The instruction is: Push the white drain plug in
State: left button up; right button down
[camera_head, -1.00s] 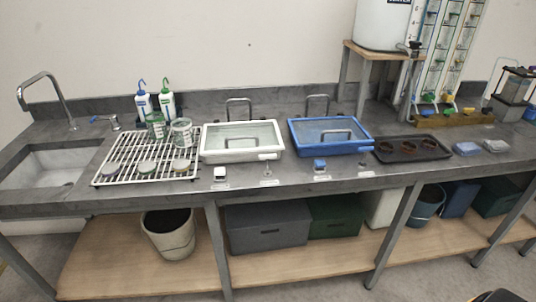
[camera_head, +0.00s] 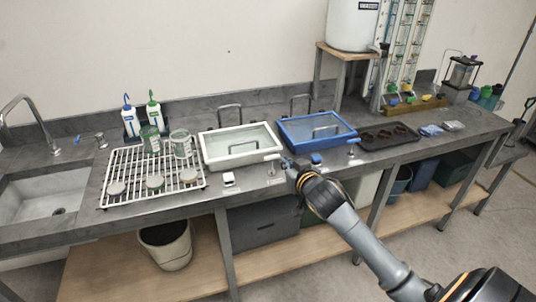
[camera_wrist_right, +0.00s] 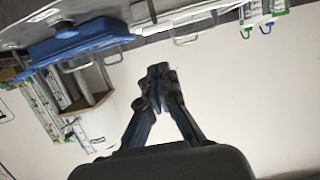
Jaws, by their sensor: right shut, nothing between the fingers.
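The white basin (camera_head: 240,162) sits on the grey counter. A short white piece that looks like its drain plug (camera_head: 272,157) sticks out at its front right corner; how far it stands out is hard to tell. My right gripper (camera_head: 291,168) is in front of the counter, just right of and below this plug, apart from it as far as I can tell. In the right wrist view its fingers (camera_wrist_right: 159,76) are together and empty. My left gripper is not in view.
A blue basin (camera_head: 290,124) stands right of the white one. A white rack (camera_head: 126,165) with jars stands left.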

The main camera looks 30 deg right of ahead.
notch_tip(320, 180, up, 2)
jog(key=r, duration=0.1)
jog(key=p, duration=0.2)
send_over(272, 164)
jog(key=s, duration=0.2)
notch_tip(272, 164, down, 6)
jog(key=shift+a+f, duration=0.1)
jog(key=shift+f, duration=0.3)
notch_tip(272, 164, down, 4)
jog(key=shift+r+b, duration=0.2)
jog(key=shift+b, duration=0.85)
jog(key=shift+s+r, duration=0.1)
